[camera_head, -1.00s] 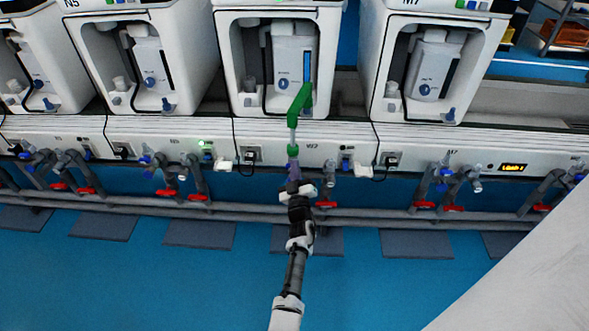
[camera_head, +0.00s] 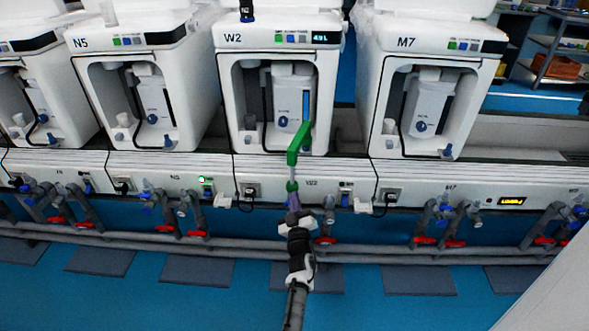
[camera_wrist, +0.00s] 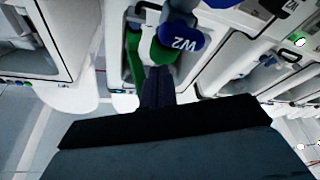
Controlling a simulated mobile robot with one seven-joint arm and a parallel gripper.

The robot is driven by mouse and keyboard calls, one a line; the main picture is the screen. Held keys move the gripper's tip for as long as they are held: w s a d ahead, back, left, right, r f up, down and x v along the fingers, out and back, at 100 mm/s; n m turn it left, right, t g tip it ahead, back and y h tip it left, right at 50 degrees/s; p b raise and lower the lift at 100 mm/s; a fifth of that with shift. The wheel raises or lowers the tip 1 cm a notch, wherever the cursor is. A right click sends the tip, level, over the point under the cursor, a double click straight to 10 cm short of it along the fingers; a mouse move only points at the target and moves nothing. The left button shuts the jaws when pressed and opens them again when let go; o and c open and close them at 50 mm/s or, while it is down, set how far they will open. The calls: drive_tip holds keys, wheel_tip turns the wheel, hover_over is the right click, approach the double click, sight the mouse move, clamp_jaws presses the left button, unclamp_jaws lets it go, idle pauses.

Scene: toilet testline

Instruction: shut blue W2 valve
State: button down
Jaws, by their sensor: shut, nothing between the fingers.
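My gripper (camera_head: 295,212) reaches up from the bottom of the head view to the pipes below machine W2 (camera_head: 277,85). In the wrist view its dark fingers (camera_wrist: 157,88) are shut and empty. A blue valve cap lettered W2 (camera_wrist: 181,39) is just beyond the fingertips, beside green parts (camera_wrist: 135,62); I cannot tell whether the fingers touch it. In the head view a green angled piece (camera_head: 297,143) rises in front of the machine, with a smaller green piece (camera_head: 291,186) and a purple-blue part just above my gripper. My arm hides much of the valve.
Machines N5 (camera_head: 130,85) and M7 (camera_head: 430,85) stand on either side of W2. Grey pipes with red handles (camera_head: 197,234) run below the white panels (camera_head: 170,178). A white slanted surface is at the lower right. The blue floor (camera_head: 120,305) has dark grey mats.

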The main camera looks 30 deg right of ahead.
wheel_tip(320, 180, up, 18)
drive_tip(key=p, duration=0.8)
drive_tip(key=shift+f+p, duration=0.25)
drive_tip(key=shift+p, duration=0.1)
